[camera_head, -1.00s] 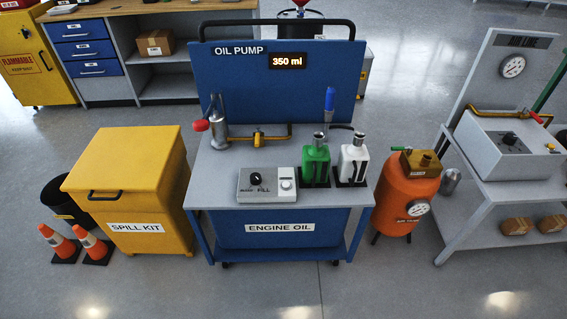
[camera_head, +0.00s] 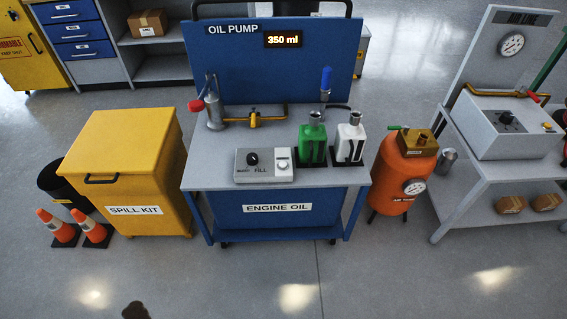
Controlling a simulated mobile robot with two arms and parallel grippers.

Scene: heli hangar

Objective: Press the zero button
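The blue oil pump cart (camera_head: 215,174) stands at the centre. Its grey top carries a control box (camera_head: 242,175) with a black knob (camera_head: 252,159) on the left and a pale round button (camera_head: 283,164) on the right. The label by the knob reads FILL; the marking by the button is too small to read. The display (camera_head: 283,39) on the blue back panel shows 350 ml. Neither gripper can be made out, and nothing touches the control box.
Green (camera_head: 313,143) and white (camera_head: 350,141) jugs stand right of the control box. A yellow spill kit bin (camera_head: 120,155), two cones and an orange air tank (camera_head: 402,172) flank the cart. A small dark shape (camera_head: 135,310), unclear, shows at the bottom edge. The front floor looks otherwise clear.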

